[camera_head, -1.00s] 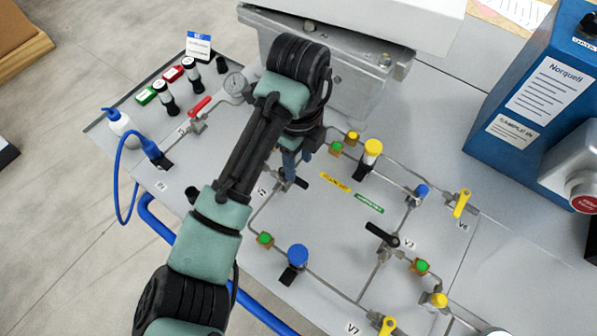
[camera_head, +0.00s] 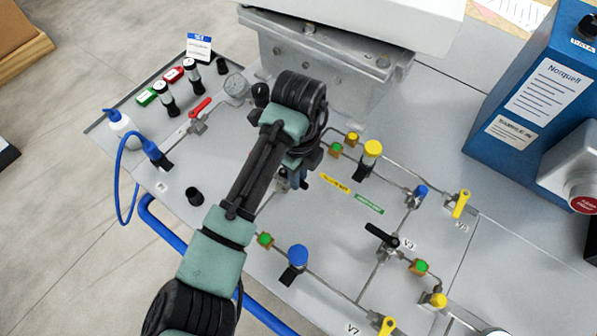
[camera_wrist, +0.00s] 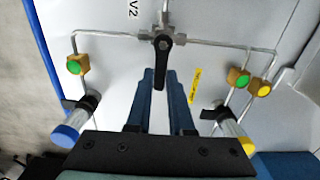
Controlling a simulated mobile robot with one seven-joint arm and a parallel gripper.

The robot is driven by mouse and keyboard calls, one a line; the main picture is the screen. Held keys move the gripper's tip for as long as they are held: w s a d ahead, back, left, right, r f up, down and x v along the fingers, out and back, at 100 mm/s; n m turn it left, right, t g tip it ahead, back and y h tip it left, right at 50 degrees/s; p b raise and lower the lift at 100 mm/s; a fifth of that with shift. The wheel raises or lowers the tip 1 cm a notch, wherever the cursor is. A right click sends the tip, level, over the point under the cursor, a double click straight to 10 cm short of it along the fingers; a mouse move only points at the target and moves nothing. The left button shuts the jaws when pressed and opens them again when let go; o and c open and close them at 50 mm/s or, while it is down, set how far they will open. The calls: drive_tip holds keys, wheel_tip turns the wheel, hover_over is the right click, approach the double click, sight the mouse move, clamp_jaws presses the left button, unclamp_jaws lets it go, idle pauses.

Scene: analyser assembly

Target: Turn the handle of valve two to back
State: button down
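Valve two has a black lever handle (camera_wrist: 161,62) on a metal valve body in the wrist view, beside the printed V2 label (camera_wrist: 133,9). The handle points down the picture, toward my wrist. My gripper (camera_wrist: 160,74) has two blue fingers, one on each side of the handle's free end. The fingers are apart, with a narrow gap on each side of the handle, so it is not clamped. In the head view my gripper (camera_head: 298,182) is low over the panel at valve two. My arm hides most of that valve and its label there.
Nearby on the panel are a blue-capped part (camera_head: 298,256), a yellow-capped part (camera_head: 372,149) and the black V3 handle (camera_head: 381,235). A red-handled valve (camera_head: 200,107) and a gauge (camera_head: 236,86) are at upper left. A blue box (camera_head: 540,95) stands at right.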

drive_tip(key=shift+r+n, duration=0.1)
drive_tip(key=shift+n, duration=0.2)
drive_tip(key=n+p, duration=0.1)
drive_tip(key=w+n+p, duration=0.1)
drive_tip(key=n+p, duration=0.1)
drive_tip(key=shift+d+r, duration=0.1)
drive_tip(key=shift+d, duration=0.25)
drive_tip(key=n+p, duration=0.1)
drive_tip(key=n, duration=0.1)
drive_tip(key=w+n, duration=0.1)
drive_tip(key=n, duration=0.1)
drive_tip(key=w+n+p, duration=0.1)
drive_tip(key=shift+n+p, duration=0.3)
drive_tip(key=shift+n, duration=0.1)
drive_tip(key=n, duration=0.1)
drive_tip(key=w+n, duration=0.1)
drive_tip(key=n, duration=0.1)
drive_tip(key=n+p, duration=0.1)
drive_tip(key=n, duration=0.1)
drive_tip(key=shift+w+a, duration=0.3)
drive_tip(key=shift+a, duration=0.05)
drive_tip(key=shift+w+a+n, duration=0.2)
drive_tip(key=shift+a+n, duration=0.05)
drive_tip(key=shift+n, duration=0.65)
drive_tip(key=shift+w+a+n, duration=0.2)
drive_tip(key=shift+n, duration=0.7)
drive_tip(key=shift+p, duration=0.3)
drive_tip(key=c, duration=0.8)
unclamp_jaws()
drive_tip(key=shift+f, duration=0.2)
